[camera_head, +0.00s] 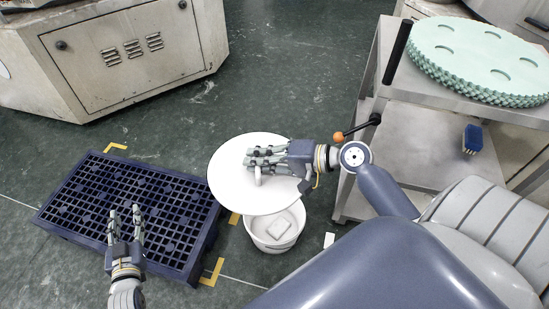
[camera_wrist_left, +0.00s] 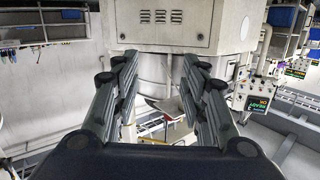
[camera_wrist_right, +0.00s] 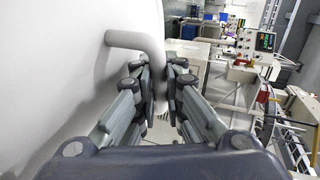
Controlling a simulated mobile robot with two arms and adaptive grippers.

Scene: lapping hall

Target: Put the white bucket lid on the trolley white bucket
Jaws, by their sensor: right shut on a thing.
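The white bucket lid (camera_head: 230,188) is a round disc in the middle of the head view. My right gripper (camera_head: 250,158) is shut on the lid's handle (camera_head: 257,180). In the right wrist view the bent handle (camera_wrist_right: 130,39) sits between the fingers, with the lid (camera_wrist_right: 55,60) filling the left side. The white bucket (camera_head: 272,243) shows below the lid, open, with a pale block inside. The lid covers part of the bucket's far rim in the picture and appears raised above it. My left gripper (camera_head: 125,212) is open and empty over the blue pallet.
The dark blue grid pallet (camera_head: 85,172) lies left of the bucket, with yellow floor marks at its corners. A grey metal trolley (camera_head: 430,105) stands at the right, carrying green perforated discs (camera_head: 480,60) and a blue brush (camera_head: 472,138). A beige machine cabinet (camera_head: 130,55) stands at the back left.

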